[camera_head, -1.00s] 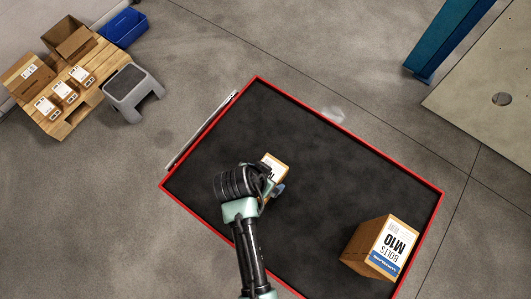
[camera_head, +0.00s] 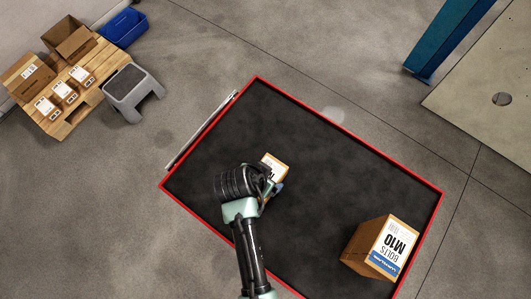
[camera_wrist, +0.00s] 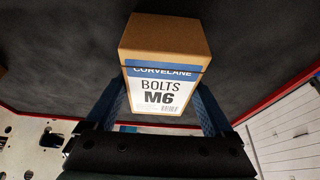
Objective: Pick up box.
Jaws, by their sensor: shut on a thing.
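A small brown box (camera_wrist: 165,40) labelled BOLTS M6 shows in the wrist view, between the two blue fingers of my gripper (camera_wrist: 165,108). The gripper is shut on it, one finger at each side. In the head view, the small box (camera_head: 274,163) is partly hidden behind my wrist and gripper (camera_head: 272,190), over the left half of the black mat (camera_head: 300,130). A larger brown box (camera_head: 385,247) labelled BOLTS M10 stands at the mat's lower right, apart from my gripper. I cannot tell whether the small box touches the mat.
The mat has a red edge, with a metal bar (camera_head: 201,130) along its left side. A pallet (camera_head: 88,92) with several boxes, a grey step stool (camera_head: 133,90) and a blue bin (camera_head: 122,28) stand upper left. A blue post (camera_head: 447,40) stands upper right.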

